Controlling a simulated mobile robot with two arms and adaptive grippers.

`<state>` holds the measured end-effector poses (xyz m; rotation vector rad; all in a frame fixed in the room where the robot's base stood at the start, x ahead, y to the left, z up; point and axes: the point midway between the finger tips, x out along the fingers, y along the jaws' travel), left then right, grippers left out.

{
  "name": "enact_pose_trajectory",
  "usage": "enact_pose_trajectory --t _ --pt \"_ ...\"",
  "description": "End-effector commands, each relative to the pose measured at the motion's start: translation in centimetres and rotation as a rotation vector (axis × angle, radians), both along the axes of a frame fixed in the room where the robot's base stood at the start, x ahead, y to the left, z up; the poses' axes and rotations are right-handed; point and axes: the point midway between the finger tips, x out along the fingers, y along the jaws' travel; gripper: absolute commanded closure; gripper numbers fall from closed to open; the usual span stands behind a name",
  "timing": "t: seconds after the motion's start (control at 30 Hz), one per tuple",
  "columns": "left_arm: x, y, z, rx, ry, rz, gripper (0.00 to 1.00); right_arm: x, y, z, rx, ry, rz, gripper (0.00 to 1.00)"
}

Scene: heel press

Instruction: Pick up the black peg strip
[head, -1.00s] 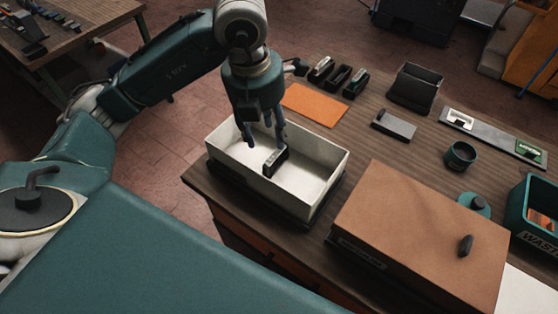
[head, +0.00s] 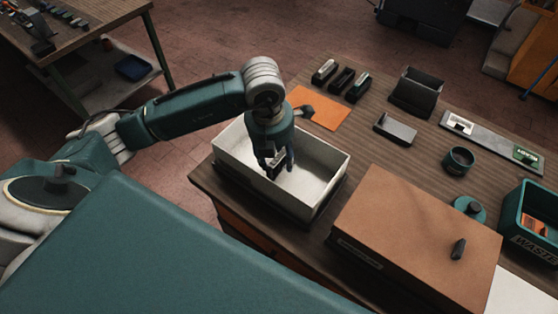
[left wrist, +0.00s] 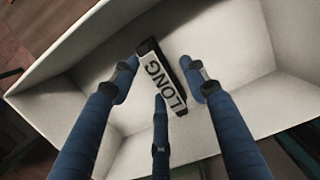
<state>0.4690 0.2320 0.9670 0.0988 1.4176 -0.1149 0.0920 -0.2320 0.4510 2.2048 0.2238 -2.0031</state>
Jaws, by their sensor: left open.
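A short black strip (left wrist: 166,80) with a white label reading "LONG" lies inside the white open box; I take it to be the peg strip. It also shows in the head view (head: 274,168), partly hidden by the fingers. My left gripper (head: 278,167) is low inside the white box (head: 325,193), over the strip. In the left wrist view its blue fingers (left wrist: 162,82) are spread on both sides of the strip, with a third finger near its lower end. I cannot tell whether any finger touches it. My right gripper is not in view.
The box walls stand close around my left gripper. A brown lidded case (head: 415,235) sits to the right. Several small black blocks (head: 342,79), an orange mat (head: 318,108), a black holder (head: 416,92), a grey block (head: 395,128) and a teal waste bin (head: 535,215) are on the table.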

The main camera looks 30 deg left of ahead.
Motion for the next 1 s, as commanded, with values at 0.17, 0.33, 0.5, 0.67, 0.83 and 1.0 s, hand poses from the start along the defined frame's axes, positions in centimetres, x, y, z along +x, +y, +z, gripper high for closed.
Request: enact_pose_trajectory --t 0.17,0.33,0.5,0.67,0.83,1.0 --pt "0.0 0.0 0.0 0.000 0.000 0.000 0.73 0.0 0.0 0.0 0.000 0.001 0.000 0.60" --pt "0.0 0.0 0.0 0.000 -0.001 0.000 1.00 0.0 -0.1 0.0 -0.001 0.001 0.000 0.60" --pt "0.0 0.0 0.1 0.000 -0.001 0.000 1.00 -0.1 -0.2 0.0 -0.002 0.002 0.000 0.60" --pt "0.0 0.0 0.1 0.000 -0.001 0.000 1.00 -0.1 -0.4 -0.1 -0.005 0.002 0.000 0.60" --pt "0.1 0.0 0.7 -0.002 -0.004 0.001 1.00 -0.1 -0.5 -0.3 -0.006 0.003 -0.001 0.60" --pt "0.2 0.0 2.8 -0.001 -0.007 -0.001 1.00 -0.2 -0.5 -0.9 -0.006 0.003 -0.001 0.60"
